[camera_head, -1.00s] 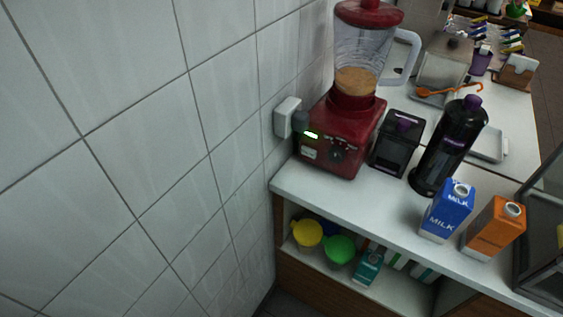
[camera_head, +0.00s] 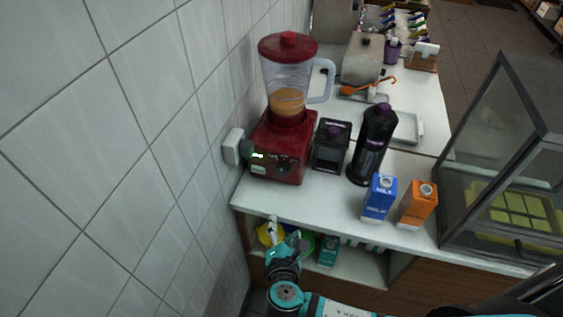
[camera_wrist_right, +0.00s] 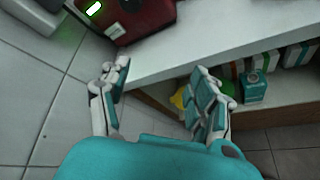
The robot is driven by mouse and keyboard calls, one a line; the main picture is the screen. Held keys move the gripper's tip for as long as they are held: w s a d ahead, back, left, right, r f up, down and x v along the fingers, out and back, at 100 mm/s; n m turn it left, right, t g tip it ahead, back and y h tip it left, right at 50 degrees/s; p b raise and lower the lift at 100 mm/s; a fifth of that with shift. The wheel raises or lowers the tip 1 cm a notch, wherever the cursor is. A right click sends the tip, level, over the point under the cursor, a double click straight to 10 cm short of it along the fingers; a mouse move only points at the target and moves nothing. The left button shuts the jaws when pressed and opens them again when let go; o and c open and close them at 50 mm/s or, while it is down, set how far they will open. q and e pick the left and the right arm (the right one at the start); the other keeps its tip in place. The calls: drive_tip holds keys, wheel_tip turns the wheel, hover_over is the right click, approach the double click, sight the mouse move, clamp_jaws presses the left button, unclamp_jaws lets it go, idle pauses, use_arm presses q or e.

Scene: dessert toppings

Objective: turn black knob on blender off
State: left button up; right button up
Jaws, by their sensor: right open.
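The red blender (camera_head: 285,145) stands on the white counter near the tiled wall, its clear jug part-filled with something tan. A black knob (camera_head: 291,168) is on the base's front, right of a lit green display (camera_head: 258,156). The knob's setting is too small to read. My right gripper (camera_head: 287,236) is below and in front of the counter's edge, apart from the blender. In the right wrist view its fingers (camera_wrist_right: 160,75) are spread and empty, with the red base (camera_wrist_right: 150,18) at the top. My left gripper is not in view.
A white wall socket (camera_head: 232,146) is left of the blender. A black box (camera_head: 331,146), a dark bottle (camera_head: 373,145), a blue milk carton (camera_head: 379,199) and an orange carton (camera_head: 418,207) stand to its right. Cups and packs fill the shelf below.

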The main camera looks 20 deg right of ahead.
wheel_tip(320, 180, up, 7)
drive_tip(key=t, duration=0.1)
drive_tip(key=p, duration=0.4)
approach(282, 172)
drive_tip(key=shift+n, duration=0.3)
drive_tip(key=x, duration=0.7)
drive_tip(key=shift+r, duration=0.1)
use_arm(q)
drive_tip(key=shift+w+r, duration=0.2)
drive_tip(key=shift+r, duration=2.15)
use_arm(e)
drive_tip(key=shift+x, duration=0.85)
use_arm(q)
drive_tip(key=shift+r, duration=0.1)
use_arm(e)
drive_tip(key=c, duration=1.2)
